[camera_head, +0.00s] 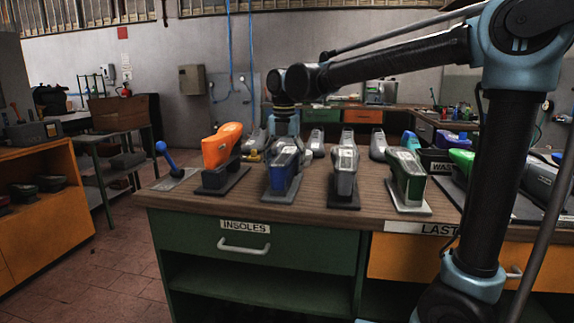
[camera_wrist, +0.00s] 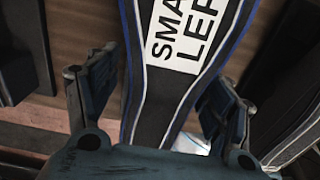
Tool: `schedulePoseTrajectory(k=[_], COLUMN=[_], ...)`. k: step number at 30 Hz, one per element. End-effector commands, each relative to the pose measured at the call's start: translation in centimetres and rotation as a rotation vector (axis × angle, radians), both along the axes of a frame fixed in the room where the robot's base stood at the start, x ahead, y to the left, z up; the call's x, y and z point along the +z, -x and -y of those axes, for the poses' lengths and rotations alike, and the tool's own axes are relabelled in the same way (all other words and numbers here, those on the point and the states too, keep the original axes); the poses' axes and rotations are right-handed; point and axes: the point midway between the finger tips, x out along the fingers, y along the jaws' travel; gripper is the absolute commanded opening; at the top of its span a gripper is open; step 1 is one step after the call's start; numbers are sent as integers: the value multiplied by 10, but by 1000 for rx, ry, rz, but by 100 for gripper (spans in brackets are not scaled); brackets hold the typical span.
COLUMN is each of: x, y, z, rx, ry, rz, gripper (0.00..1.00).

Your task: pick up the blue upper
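The blue upper (camera_head: 283,170) sits on a dark stand on the wooden bench, second from the left in the front row. My gripper (camera_head: 286,124) is just behind and above it in the head view. In the wrist view a dark, blue-edged piece (camera_wrist: 146,95) with a white label, partly reading "SMA" and "LEF", fits the blue upper. My gripper's two fingers (camera_wrist: 155,85) stand apart, one on each side of this piece. The gripper is open, with gaps visible beside the piece. The fingertips' height against the upper is hard to tell.
An orange upper (camera_head: 222,145) stands close on the left, a grey one (camera_head: 344,172) and a green one (camera_head: 406,175) on the right. Several grey pieces (camera_head: 316,142) stand behind. A blue-handled lever (camera_head: 166,154) is at the bench's left end. A waste bin (camera_head: 438,162) is at right.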

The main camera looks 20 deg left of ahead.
Motion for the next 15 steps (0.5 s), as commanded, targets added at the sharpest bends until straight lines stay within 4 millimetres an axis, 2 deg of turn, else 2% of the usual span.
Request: schedulePoseTrajectory(k=[1, 6, 15], x=[0, 0, 1], y=[0, 0, 0], z=[0, 0, 0], rx=[0, 0, 0], ry=[0, 0, 0], rz=[0, 0, 0], gripper=[63, 26, 26])
